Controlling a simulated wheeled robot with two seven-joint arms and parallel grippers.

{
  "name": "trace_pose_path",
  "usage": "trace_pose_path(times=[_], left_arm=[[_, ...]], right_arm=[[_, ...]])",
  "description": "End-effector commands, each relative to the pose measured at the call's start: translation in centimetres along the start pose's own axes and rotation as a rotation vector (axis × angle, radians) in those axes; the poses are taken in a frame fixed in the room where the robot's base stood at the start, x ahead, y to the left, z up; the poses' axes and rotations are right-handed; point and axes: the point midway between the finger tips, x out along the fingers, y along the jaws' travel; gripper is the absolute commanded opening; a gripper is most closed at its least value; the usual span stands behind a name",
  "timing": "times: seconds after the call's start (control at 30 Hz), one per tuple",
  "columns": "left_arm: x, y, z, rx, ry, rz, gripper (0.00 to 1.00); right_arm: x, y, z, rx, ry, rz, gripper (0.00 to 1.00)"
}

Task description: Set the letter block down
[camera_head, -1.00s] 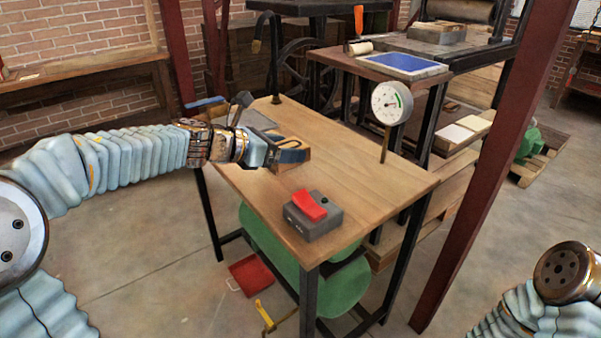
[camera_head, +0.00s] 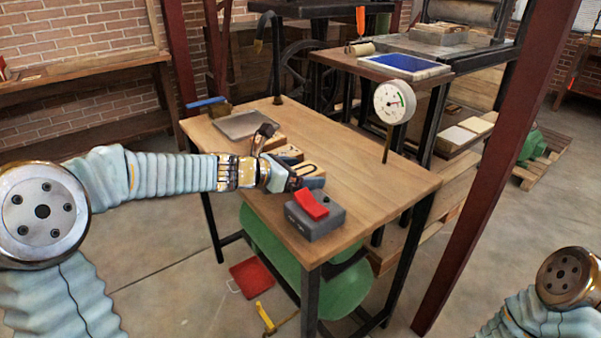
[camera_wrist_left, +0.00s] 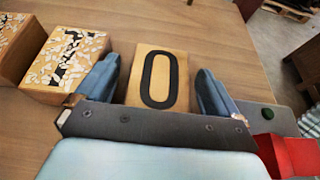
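The letter block (camera_head: 312,170) is wooden with a black O on its top face. It sits on the wooden table, behind the grey box with the red lever. In the left wrist view the block (camera_wrist_left: 158,80) stands between the two fingers of my left gripper (camera_wrist_left: 158,78). A narrow gap shows on each side of it, so the gripper is open around it. In the head view my left gripper (camera_head: 298,178) is low at the table top, and its fingers hide part of the block. My right gripper is out of view; only its arm shows at the lower right.
Patterned blocks stand left of the letter block in the wrist view, the nearer (camera_wrist_left: 65,65) close to a finger. The grey box (camera_head: 316,222) with its red lever (camera_head: 311,205) is close in front. A dial gauge (camera_head: 394,102) stands on the right; the table between is clear.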

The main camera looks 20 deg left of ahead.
Motion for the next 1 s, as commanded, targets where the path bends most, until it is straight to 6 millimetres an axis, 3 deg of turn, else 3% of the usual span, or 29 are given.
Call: trace_pose_path(times=[0.37,0.8,1.0], left_arm=[[-1.0,0.1,0.2,0.000,-0.002,0.002,0.95],[-10.2,0.1,0.1,0.001,-0.002,0.003,0.95],[-11.9,0.0,0.1,0.000,-0.001,0.001,0.95]], right_arm=[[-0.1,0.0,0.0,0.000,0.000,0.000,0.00],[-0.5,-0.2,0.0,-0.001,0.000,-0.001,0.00],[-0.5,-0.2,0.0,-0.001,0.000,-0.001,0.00]])
